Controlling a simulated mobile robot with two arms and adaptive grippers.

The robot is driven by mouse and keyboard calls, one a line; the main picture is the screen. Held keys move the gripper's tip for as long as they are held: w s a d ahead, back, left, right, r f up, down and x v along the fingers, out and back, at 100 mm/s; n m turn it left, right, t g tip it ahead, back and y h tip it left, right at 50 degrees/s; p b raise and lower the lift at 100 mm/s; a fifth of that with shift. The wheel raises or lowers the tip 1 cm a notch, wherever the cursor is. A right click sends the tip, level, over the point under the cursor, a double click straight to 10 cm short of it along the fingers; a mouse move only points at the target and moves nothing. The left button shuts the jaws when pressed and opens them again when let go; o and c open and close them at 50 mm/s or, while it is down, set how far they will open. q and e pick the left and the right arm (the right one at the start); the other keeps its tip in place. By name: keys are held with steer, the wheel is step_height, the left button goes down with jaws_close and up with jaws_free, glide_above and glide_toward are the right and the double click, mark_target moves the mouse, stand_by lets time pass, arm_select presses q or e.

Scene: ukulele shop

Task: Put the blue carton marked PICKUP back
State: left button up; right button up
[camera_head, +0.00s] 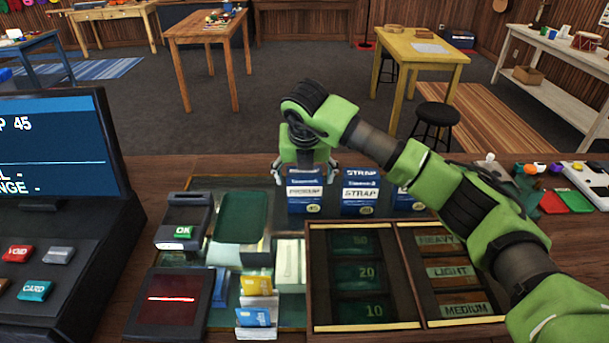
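A blue and white carton (305,194) stands upright on the counter at the left end of a short row; its label looks like PICKUP but is small. A blue carton marked STRAP (360,194) stands to its right. A third blue carton (404,199) is partly hidden behind my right arm. My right gripper (305,170) points down at the first carton, its fingers spread wider than the carton, one to each side. I cannot tell whether they touch it. My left gripper is out of view.
A wooden tray (315,285) with numbered and worded compartments lies in front of the cartons. Small coloured items lie at the right. Tables stand beyond the counter.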

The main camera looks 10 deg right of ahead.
steer(key=shift+r, duration=0.15)
steer(key=shift+r, duration=0.15)
steer(key=d+b+v, duration=0.1)
steer(key=b+v, duration=0.1)
steer(key=v, duration=0.9)
steer(key=shift+s+a+r+b, duration=0.3)
steer(key=shift+a+b, duration=0.1)
steer(key=shift+a, duration=0.1)
steer(key=shift+w, duration=0.1)
